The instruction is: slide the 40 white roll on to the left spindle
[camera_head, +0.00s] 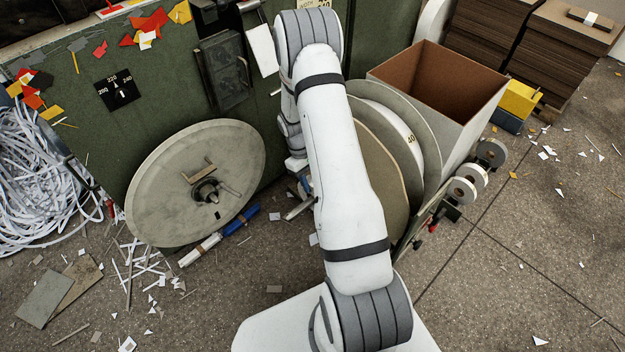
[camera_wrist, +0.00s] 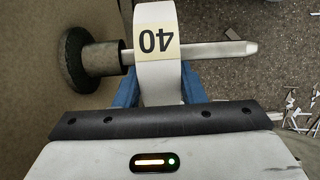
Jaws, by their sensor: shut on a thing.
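In the wrist view, my gripper (camera_wrist: 160,84) has its blue fingers shut on a white roll (camera_wrist: 160,75), one on each side. The roll carries a pale label with "40", upside down in this view. A bare metal spindle (camera_wrist: 220,51) shows on both sides of the roll, its tapered tip to the right. Its dark round hub (camera_wrist: 78,58) is left of the roll, with a small gap between. The roll overlaps the spindle in this view; I cannot tell whether the rod runs through its core.
In the head view, a large pale disc (camera_head: 165,180) with a central hub stands at left before the green machine (camera_head: 160,110). A big flanged reel marked "40" (camera_head: 433,160) stands right of my arm. Small rolls (camera_head: 462,190) and an open bin (camera_head: 470,125) are further right.

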